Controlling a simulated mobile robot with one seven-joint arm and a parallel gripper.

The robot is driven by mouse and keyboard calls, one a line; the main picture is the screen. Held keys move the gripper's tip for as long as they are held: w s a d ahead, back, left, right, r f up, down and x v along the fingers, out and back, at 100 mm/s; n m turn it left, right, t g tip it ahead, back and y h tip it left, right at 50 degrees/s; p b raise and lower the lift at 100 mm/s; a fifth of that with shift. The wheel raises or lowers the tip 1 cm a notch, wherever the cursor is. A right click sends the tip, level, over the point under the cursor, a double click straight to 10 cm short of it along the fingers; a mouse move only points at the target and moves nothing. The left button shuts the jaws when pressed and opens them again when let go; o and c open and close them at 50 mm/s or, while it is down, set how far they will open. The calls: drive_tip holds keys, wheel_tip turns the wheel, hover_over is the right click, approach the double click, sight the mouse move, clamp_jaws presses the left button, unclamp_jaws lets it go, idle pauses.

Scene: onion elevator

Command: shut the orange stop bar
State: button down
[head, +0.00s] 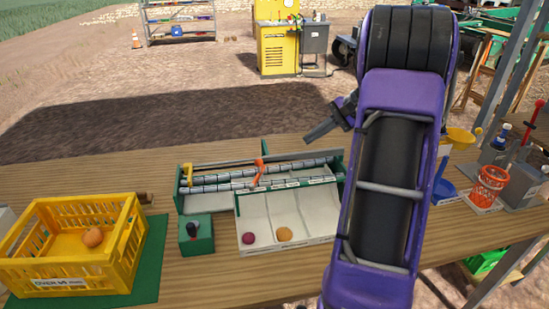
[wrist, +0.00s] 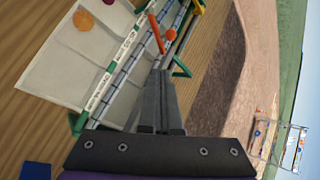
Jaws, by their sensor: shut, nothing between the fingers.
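The orange stop bar (head: 260,172) is on the roller conveyor (head: 214,181) at the middle of the table. In the head view it slants across the rollers from the back rail. In the wrist view the stop bar (wrist: 156,34) shows with a round orange knob (wrist: 171,34) beside it. My gripper (head: 308,139) is above and to the right of the bar, apart from it in the head view. In the wrist view my gripper (wrist: 161,74) is shut and empty, its tips just below the knob; I cannot tell whether they touch.
A sorting tray (head: 312,213) in front of the rollers holds a dark red onion (head: 249,238) and an orange-brown onion (head: 284,234). A green box with a black knob (head: 195,234) stands left. A yellow crate (head: 70,265) is further left. An orange basket (head: 488,187) stands right.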

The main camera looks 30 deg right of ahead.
drive_tip(key=n, duration=0.6)
drive_tip(key=n+g, duration=0.1)
approach(273, 156)
drive_tip(key=s+a+f, duration=0.2)
drive_tip(key=a+f, duration=0.2)
drive_tip(key=w+a, duration=0.1)
drive_tip(key=w+a+f, duration=0.1)
drive_tip(key=shift+w+a, duration=0.1)
drive_tip(key=shift+a, duration=0.2)
drive_tip(key=shift+w+a+f, duration=0.1)
drive_tip(key=shift+w+a, duration=0.2)
drive_tip(key=shift+a, duration=0.1)
drive_tip(key=shift+d, duration=0.15)
